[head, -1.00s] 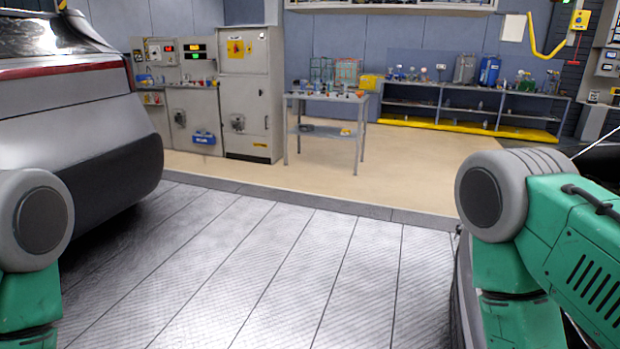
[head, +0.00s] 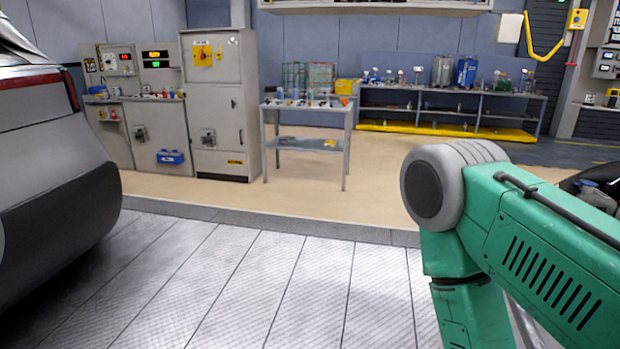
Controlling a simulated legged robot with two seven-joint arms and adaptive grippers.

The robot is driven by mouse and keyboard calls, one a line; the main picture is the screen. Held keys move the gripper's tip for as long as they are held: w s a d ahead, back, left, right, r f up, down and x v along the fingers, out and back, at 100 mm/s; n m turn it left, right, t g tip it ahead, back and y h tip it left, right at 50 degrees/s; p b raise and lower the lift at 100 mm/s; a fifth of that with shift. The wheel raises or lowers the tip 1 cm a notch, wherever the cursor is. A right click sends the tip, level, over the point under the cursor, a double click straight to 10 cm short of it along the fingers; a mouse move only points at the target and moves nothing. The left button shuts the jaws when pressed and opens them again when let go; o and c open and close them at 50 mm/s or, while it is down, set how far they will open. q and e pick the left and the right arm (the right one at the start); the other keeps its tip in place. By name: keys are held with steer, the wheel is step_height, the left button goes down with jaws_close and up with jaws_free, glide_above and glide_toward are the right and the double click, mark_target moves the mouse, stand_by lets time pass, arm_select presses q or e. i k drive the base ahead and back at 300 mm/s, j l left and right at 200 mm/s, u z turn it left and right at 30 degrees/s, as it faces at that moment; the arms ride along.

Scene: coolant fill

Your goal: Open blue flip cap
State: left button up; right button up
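I cannot make out a blue flip cap in the head view. Neither of my grippers is in view. The upper part of my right arm shows at the right, bent downward, and its gripper end is out of the picture.
A grey car (head: 50,150) stands close at the left. A grey metal table (head: 305,105) with small items stands beyond the ribbed floor, beside a tall cabinet (head: 218,105). A long shelf (head: 450,105) lines the back wall. The floor ahead (head: 270,290) is clear.

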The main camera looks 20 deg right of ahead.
mark_target(587, 183)
steer(key=i+l+z, duration=0.15)
steer(key=i+z, duration=0.2)
steer(key=i, duration=0.15)
steer(key=i+z, duration=0.4)
steer(key=i+j+z, duration=0.2)
steer(key=i+z, duration=0.15)
steer(key=i, duration=0.25)
steer(key=i+j+z, duration=0.5)
steer(key=i+z, duration=0.2)
steer(key=z, duration=0.15)
steer(key=i+j+z, duration=0.15)
steer(key=z, duration=0.3)
steer(key=i+j+z, duration=0.5)
steer(key=z, duration=0.35)
steer(key=i+j+z, duration=0.1)
steer(key=j+z, duration=0.35)
